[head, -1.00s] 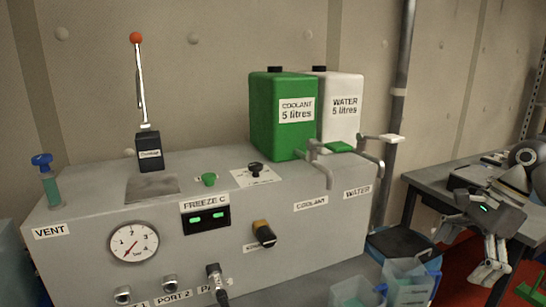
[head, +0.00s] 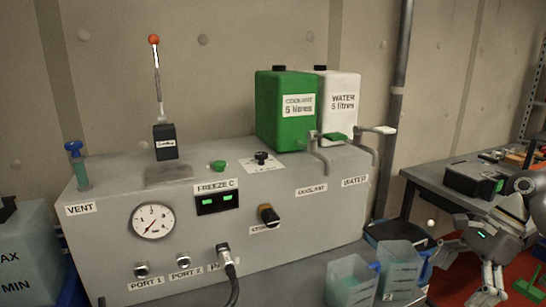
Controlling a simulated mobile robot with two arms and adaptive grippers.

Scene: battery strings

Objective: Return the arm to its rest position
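My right gripper (head: 470,274) is at the lower right, in front of the grey side table. Its fingers point down and look spread apart, with nothing seen between them. Part of its outer finger is cut near the picture's bottom edge. My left gripper is not in view.
The grey machine (head: 110,262) carries a green coolant tank (head: 280,125), a white water tank (head: 342,125) and a red-tipped lever (head: 156,75). Two translucent jugs (head: 352,284) (head: 398,268) stand left of my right gripper. A black box (head: 474,180) sits on the side table (head: 428,178).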

